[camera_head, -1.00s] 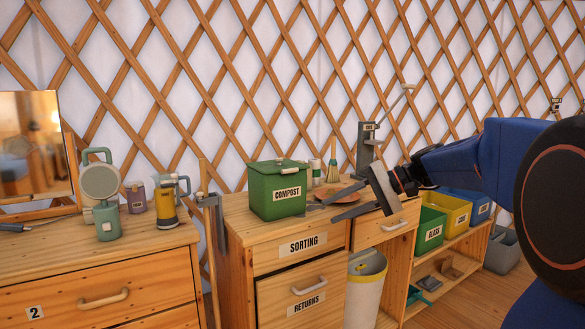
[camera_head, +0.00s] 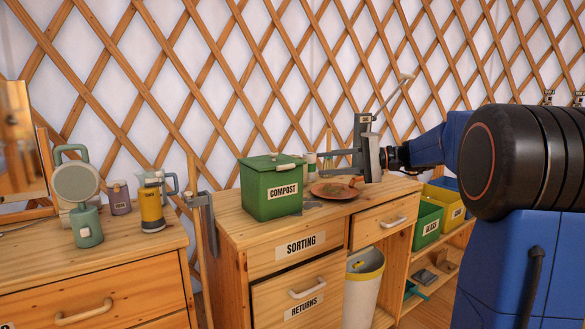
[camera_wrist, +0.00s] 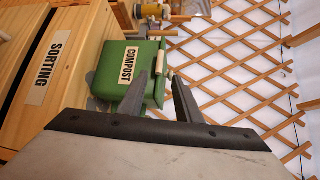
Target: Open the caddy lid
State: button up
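The caddy is a green box labelled COMPOST (camera_head: 270,198) standing on the sorting cabinet. Its green lid (camera_head: 262,165) lies shut on top, with a pale bar handle (camera_head: 288,167) at its right side. In the wrist view the caddy (camera_wrist: 112,80) is left of centre, and its handle (camera_wrist: 168,62) shows close to the fingertips. My gripper (camera_head: 322,165) is to the right of the caddy, its fingers pointing left toward it. In the wrist view the fingers (camera_wrist: 160,76) are apart with nothing between them. No contact with the lid is visible.
A brown plate (camera_head: 336,191) sits on the cabinet below my gripper. A second cabinet at left holds a green lamp-like item (camera_head: 86,190) and a yellow flask (camera_head: 152,208). Bins (camera_head: 428,222) stand on a shelf at right.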

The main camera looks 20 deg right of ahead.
aim_at(290, 167)
jog(key=x, duration=1.1)
grip_shut()
